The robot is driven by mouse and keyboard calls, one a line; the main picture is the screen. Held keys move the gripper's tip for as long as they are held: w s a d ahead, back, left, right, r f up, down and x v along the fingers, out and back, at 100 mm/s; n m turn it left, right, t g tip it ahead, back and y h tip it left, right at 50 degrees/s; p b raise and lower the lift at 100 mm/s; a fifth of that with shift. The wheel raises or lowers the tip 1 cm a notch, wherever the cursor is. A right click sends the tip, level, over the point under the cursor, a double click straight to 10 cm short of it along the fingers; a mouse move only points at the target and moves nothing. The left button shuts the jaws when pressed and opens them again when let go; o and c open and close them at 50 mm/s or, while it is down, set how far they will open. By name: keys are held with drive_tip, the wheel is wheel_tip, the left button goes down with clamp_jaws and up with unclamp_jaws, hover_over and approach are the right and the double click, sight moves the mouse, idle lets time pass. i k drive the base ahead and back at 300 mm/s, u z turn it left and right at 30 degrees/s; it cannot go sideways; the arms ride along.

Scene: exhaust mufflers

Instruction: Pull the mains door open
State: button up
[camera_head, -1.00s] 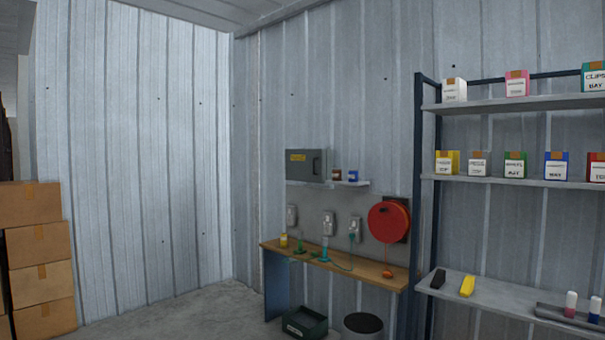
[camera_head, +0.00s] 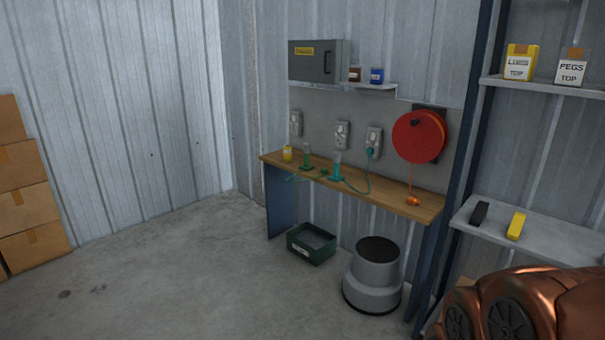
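A grey metal cabinet (camera_head: 345,62) with a yellow label and a dark handle on its front hangs on the wall above the bench; I take its front as the mains door (camera_head: 312,62). The door looks closed. The handle is near the right side of the front. A copper-coloured part of my arm shows at the bottom right corner, well away from the cabinet. My gripper itself is not in view.
A wooden bench (camera_head: 410,206) stands below the cabinet, with a red reel (camera_head: 418,137) above its right end. A green crate (camera_head: 312,244) and a grey step stool (camera_head: 374,276) stand on the floor. Shelving (camera_head: 545,232) is at right, boxes (camera_head: 30,205) at left. The floor in front is clear.

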sight(313, 62)
drive_tip(key=u, duration=0.15)
drive_tip(key=i, duration=2.2)
drive_tip(key=u, duration=0.75)
drive_tip(key=i, duration=2.05)
drive_tip(key=u, duration=0.4)
